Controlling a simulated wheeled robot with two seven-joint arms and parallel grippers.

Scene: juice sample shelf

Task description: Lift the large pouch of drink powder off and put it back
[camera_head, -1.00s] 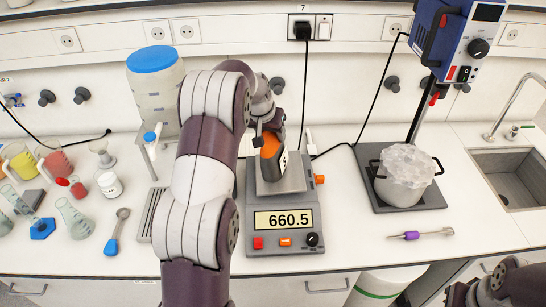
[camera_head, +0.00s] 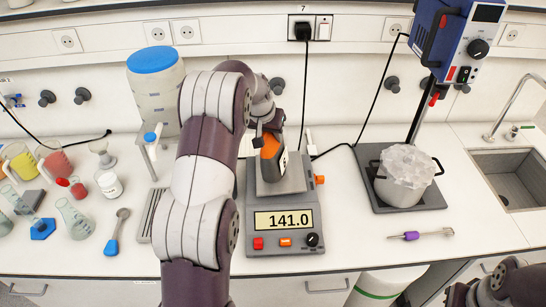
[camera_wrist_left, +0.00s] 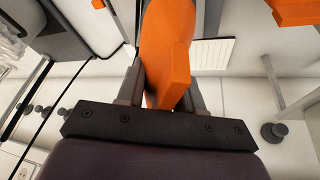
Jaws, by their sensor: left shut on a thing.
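The large pouch of drink powder (camera_head: 270,148), orange with a dark lower part and a pale side, is upright over the pan of the balance (camera_head: 283,241). The balance display reads 141.0. My left gripper (camera_head: 268,131) is at the top of the pouch and shut on it. In the left wrist view the orange pouch (camera_wrist_left: 166,50) sits between the two fingers of my left gripper (camera_wrist_left: 165,90). I cannot tell whether the pouch bottom touches the pan. My right gripper is out of view; part of my right arm shows at the lower right.
A large blue-lidded container (camera_head: 154,88) stands at the back left. Several glass vessels crowd the left. A purple-handled tool (camera_head: 412,236) lies front right.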

